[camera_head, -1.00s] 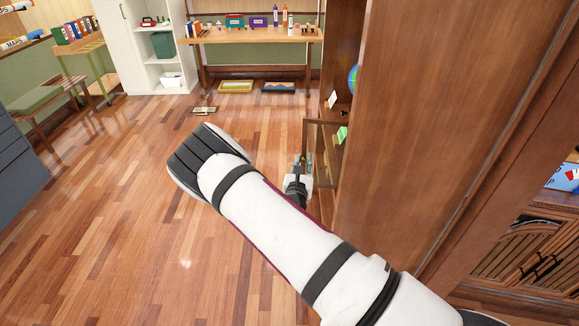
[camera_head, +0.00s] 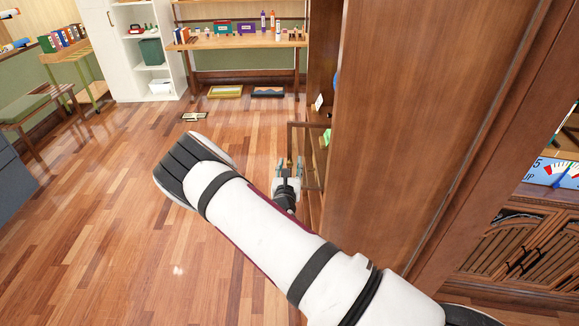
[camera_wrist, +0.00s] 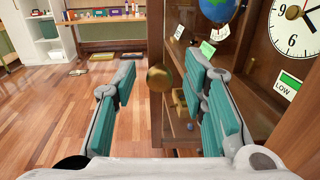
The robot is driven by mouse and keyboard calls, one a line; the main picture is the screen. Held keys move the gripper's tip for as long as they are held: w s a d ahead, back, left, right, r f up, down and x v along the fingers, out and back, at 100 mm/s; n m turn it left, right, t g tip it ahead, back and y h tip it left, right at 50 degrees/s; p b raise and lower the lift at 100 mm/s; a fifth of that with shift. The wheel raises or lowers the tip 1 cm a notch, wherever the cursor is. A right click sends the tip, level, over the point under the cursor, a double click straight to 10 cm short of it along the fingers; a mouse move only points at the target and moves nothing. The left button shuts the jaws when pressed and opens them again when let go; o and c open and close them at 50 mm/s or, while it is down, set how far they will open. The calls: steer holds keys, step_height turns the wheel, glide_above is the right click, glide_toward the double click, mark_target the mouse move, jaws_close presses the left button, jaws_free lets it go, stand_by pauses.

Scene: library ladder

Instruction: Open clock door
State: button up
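A glazed wooden door (camera_head: 291,140) with a dark frame shows beside the tall wooden case in the head view. In the wrist view its frame edge (camera_wrist: 156,115) runs upright near the middle, with a round brass knob (camera_wrist: 159,78) on it. A white clock face (camera_wrist: 296,27) with black hands is at upper right. My gripper (camera_head: 289,166) is close to the door. In the wrist view my gripper (camera_wrist: 161,82) is open, its teal pads on either side of the knob. Contact with the knob cannot be told. How far the door stands open is unclear.
The tall case's broad side (camera_head: 405,120) stands close to the right of my arm. A globe (camera_wrist: 218,9) and cards (camera_wrist: 207,48) show on the case's shelves. A workbench (camera_head: 240,40) stands at the back. The wooden floor (camera_head: 110,200) at left is mostly clear.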

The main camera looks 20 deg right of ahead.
steer(key=v, duration=1.2)
